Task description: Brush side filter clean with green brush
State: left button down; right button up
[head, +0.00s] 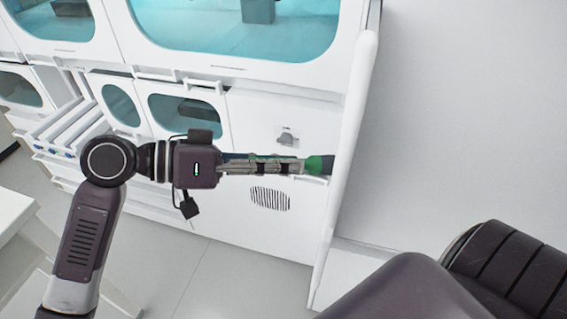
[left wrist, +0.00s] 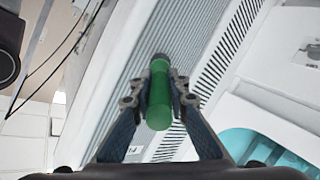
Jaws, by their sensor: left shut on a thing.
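My left gripper (head: 298,167) is shut on the green brush (head: 318,165), which sticks out to the right past the fingertips, its dark end near the white cabinet's right edge. In the left wrist view the gripper (left wrist: 160,92) holds the green handle (left wrist: 159,112) between both fingers, the dark end pointing away. Behind it is a grey ribbed panel (left wrist: 208,40) on the cabinet side, which looks like the side filter. I cannot tell whether the brush touches it. The head view does not show this panel clearly. My right gripper is out of view.
The white cabinet (head: 240,215) has a slotted front vent (head: 270,198) below the gripper and teal windows (head: 240,25) above. Open drawers (head: 65,130) stand at the left. A white edge (head: 350,130) runs down the cabinet's right side, with plain wall beyond.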

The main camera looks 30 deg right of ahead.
pick_arm(q)
jog(key=shift+w+a, duration=0.35)
jog(key=shift+w, duration=0.1)
jog(key=w+a+b, duration=0.1)
jog(key=w+a, duration=0.4)
jog(key=w, duration=0.1)
jog(key=shift+b, duration=0.3)
